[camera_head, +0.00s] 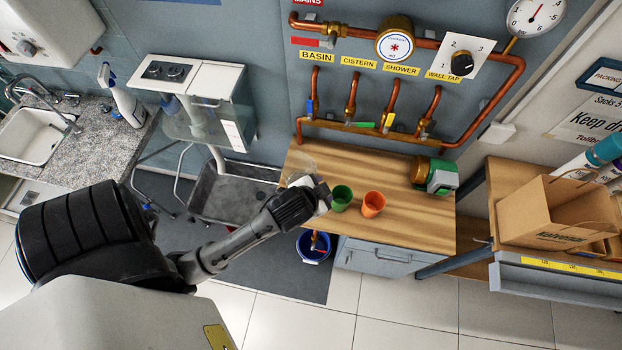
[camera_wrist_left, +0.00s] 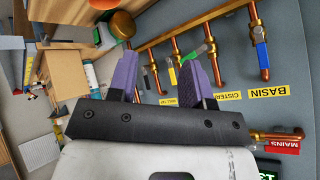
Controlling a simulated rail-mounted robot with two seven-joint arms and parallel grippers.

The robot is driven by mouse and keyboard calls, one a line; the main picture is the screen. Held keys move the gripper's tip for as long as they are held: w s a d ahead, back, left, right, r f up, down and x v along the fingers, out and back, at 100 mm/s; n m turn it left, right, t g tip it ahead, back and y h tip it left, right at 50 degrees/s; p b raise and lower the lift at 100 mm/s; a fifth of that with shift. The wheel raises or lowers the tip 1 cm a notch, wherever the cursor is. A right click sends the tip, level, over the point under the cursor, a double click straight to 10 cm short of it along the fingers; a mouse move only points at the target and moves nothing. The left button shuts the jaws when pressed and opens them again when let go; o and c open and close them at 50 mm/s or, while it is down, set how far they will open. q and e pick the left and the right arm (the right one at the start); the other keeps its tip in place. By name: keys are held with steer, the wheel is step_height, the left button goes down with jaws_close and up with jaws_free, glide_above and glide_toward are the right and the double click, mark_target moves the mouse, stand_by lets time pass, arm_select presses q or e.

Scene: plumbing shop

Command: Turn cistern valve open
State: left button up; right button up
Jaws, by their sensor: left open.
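The cistern valve has a green lever (camera_head: 363,124), lying crosswise at the foot of the copper pipe under the yellow CISTERN label (camera_head: 358,63). My left gripper (camera_head: 325,192) is in front of the pipe wall, over the wooden bench and apart from the valve. In the left wrist view my left gripper (camera_wrist_left: 160,72) has its two purple fingers wide apart with nothing held between them. My right gripper is out of view.
A blue basin lever (camera_head: 311,108) and a yellow shower lever (camera_head: 388,122) flank the valve. A green cup (camera_head: 342,198) and an orange cup (camera_head: 373,205) stand on the bench (camera_head: 420,228) beside my left gripper. A brass-and-green device (camera_head: 440,177) sits at its right.

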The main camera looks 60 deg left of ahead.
arm_select(q)
steer(key=shift+s+f+p+v, duration=0.15)
steer(key=shift+p+v, duration=0.7)
steer(key=shift+v, duration=0.2)
steer(key=shift+s+f+p+v, duration=0.1)
steer(key=shift+s+p+v, duration=0.1)
steer(key=shift+p+v, duration=0.75)
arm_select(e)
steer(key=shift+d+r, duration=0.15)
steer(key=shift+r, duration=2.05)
arm_select(q)
steer(key=shift+a, duration=0.1)
